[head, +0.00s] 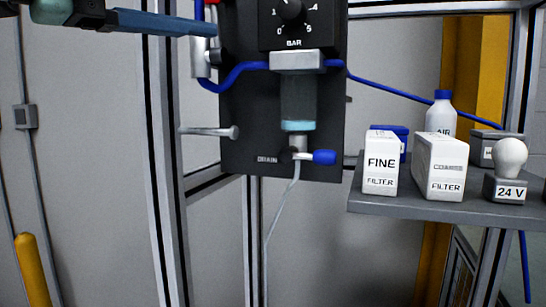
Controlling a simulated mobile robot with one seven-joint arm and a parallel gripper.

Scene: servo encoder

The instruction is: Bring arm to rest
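My arm enters at the top left of the head view. Its end, my gripper (205,29), shows as a long dark blue finger-like bar pointing right, beside the upper left of a black panel (250,120). Only one bar shows clearly, so I cannot tell whether the gripper is open or shut. No held object can be made out. The upper part of the arm is cut off by the frame edge.
The panel carries a BAR dial (291,10), a clear filter bowl (298,100), a blue drain knob (323,157), blue hoses and a grey peg (210,132). A grey shelf (430,207) at right holds filter boxes (381,165), an AIR bottle (441,116) and a 24 V lamp (510,160).

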